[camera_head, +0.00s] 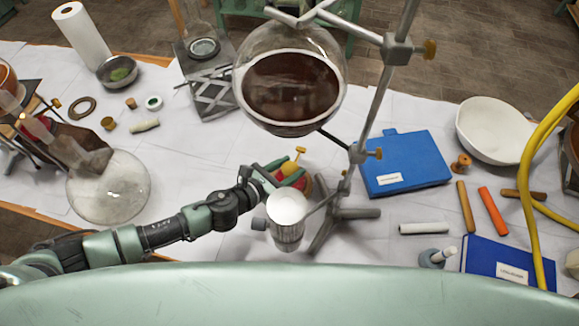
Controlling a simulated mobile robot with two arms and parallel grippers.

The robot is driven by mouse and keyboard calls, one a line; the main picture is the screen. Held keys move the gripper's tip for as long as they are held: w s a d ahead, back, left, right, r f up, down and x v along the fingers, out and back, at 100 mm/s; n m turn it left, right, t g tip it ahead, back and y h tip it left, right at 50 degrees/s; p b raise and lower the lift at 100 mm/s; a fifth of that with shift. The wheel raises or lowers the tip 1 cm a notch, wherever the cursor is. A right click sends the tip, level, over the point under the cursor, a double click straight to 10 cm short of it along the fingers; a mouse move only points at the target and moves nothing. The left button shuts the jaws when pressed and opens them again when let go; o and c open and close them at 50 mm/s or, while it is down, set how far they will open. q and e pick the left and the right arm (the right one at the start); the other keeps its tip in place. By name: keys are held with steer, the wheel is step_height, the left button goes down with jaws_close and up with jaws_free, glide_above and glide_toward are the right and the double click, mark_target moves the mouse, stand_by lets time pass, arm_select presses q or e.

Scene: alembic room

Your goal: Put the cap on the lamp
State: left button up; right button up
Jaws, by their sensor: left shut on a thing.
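My left gripper (282,173) reaches in from the left to the middle of the table, below the large round flask. It is shut at a red and yellow object (293,181), partly hidden by its fingers. I cannot tell whether this object is the cap or part of the lamp. A grey cylinder with a white round top (287,207) stands just in front of the gripper. No lamp or cap can be made out with certainty. My right gripper is not in view.
The glass flask (290,85) with brown liquid hangs on a metal stand (375,105) close above the gripper. A round glass vessel (108,187) lies left. Blue books (405,160), a white bowl (492,128) and a yellow hose (530,190) are right. White paper covers the table.

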arm_select(q)
steer(key=o, duration=1.4)
steer(key=shift+o, duration=0.2)
steer(key=v, duration=0.7)
steer(key=shift+s+a+b, duration=0.25)
steer(key=shift+s+b, duration=0.05)
steer(key=shift+b, duration=0.15)
steer(key=shift+r, duration=0.15)
